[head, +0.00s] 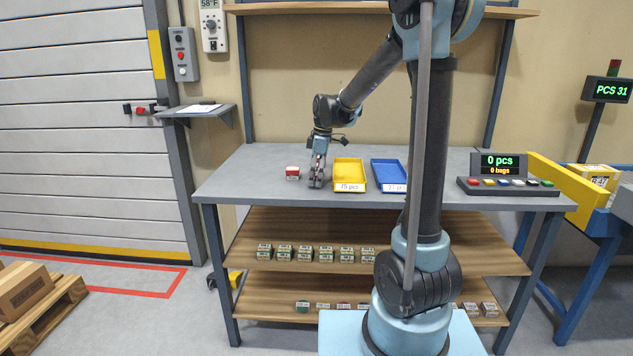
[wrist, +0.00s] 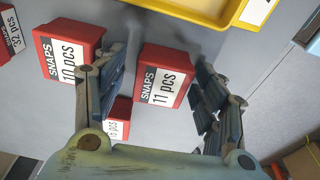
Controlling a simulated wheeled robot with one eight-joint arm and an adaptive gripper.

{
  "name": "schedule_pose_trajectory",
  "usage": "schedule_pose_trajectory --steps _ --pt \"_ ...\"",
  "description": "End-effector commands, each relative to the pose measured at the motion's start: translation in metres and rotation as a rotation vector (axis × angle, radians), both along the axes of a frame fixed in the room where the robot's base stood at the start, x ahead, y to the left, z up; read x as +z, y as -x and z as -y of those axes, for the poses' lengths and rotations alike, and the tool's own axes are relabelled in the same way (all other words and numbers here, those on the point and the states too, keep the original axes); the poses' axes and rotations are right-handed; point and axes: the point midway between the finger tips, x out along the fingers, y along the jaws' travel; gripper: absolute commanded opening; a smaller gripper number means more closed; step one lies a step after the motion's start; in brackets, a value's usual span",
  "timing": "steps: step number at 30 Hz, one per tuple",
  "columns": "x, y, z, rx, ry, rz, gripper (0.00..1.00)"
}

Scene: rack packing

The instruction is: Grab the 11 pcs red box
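The red box marked "SNAPS 11 pcs" (wrist: 163,76) sits on the grey table in the wrist view. My gripper (wrist: 161,62) is open, with one finger on each side of this box and small gaps between. A red "10 pcs" box (wrist: 68,50) lies just left of the left finger. Another red box (wrist: 118,118) is nearer, partly hidden by the left finger. In the head view my gripper (head: 317,184) points down at the table, just right of a red box (head: 292,173) whose label is too small to read.
A red "32 pcs" box (wrist: 11,36) is at the wrist view's left edge. A yellow tray (head: 348,164) and a blue tray (head: 386,166) stand right of my gripper. A counter display (head: 499,162) stands farther right. Small boxes (head: 305,253) line the shelves below.

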Motion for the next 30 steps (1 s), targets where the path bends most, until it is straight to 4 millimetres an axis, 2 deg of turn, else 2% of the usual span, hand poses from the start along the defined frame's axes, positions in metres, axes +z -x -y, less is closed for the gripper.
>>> schedule_pose_trajectory --steps 1,6,15,19,23,30 --pt "0.000 0.000 0.000 0.000 0.000 0.000 0.51" --pt "0.000 0.000 0.000 0.000 0.000 0.000 0.15" --pt "0.001 0.000 0.000 0.000 0.000 0.000 0.15" --pt "0.008 0.000 0.000 0.000 0.000 0.000 0.15" --pt "0.025 0.000 0.000 0.000 0.000 0.000 0.15" --pt "0.066 0.000 0.000 0.000 0.000 0.000 0.15"
